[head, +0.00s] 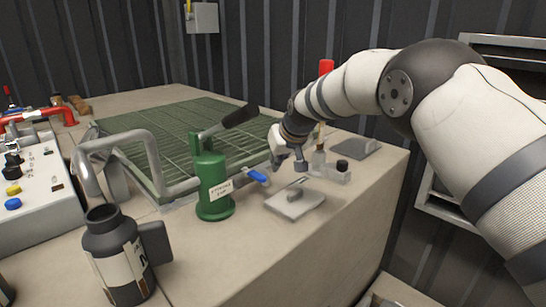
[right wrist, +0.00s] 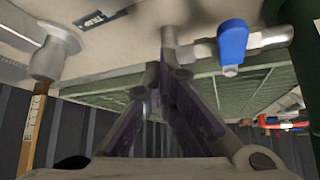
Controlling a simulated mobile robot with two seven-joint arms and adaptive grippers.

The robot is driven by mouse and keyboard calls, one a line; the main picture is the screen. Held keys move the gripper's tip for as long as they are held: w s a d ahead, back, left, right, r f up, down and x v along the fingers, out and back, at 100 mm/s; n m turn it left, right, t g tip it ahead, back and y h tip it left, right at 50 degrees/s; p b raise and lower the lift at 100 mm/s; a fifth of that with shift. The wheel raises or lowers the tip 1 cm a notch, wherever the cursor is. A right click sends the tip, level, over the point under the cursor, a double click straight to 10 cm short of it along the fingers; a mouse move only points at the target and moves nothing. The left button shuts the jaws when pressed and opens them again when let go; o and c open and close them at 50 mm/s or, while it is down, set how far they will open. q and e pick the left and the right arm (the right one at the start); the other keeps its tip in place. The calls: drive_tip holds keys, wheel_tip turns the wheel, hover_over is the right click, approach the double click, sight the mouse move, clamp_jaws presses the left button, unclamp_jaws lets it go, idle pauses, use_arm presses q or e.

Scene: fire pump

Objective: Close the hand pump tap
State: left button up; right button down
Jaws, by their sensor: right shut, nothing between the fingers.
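The green hand pump (head: 212,182) stands upright on the bench, with a black-ended lever (head: 240,116) rising to the right. Its tap has a blue handle (head: 258,176) on the pump's right side. In the right wrist view the blue handle (right wrist: 232,45) hangs from a grey pipe, right of the fingertips. My right gripper (head: 299,162) is shut and empty, to the right of the blue handle and apart from it. In the right wrist view its fingertips (right wrist: 166,75) meet near a grey pipe stub; I cannot tell whether they touch it. My left gripper is not in view.
A dark labelled bottle (head: 119,256) with grey tubing stands front left. A control box (head: 30,195) is at far left. A green grating (head: 170,126) lies behind the pump. A grey plate (head: 294,200) lies in front of my gripper. The bench's front right is clear.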

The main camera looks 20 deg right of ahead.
sight(260, 176)
drive_tip(key=a+r, duration=0.1)
drive_tip(key=r, duration=0.1)
drive_tip(key=s+a+r, duration=0.1)
drive_tip(key=a+r, duration=0.1)
drive_tip(key=s+a+r, duration=0.1)
drive_tip(key=a+r, duration=0.1)
drive_tip(key=r, duration=0.1)
drive_tip(key=shift+s+r, duration=0.1)
drive_tip(key=shift+s, duration=0.15)
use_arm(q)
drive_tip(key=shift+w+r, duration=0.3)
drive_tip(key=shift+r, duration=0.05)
use_arm(e)
drive_tip(key=shift+s+a+r, duration=0.1)
drive_tip(key=shift+a+r, duration=0.2)
drive_tip(key=shift+r, duration=0.2)
drive_tip(key=shift+d, duration=0.1)
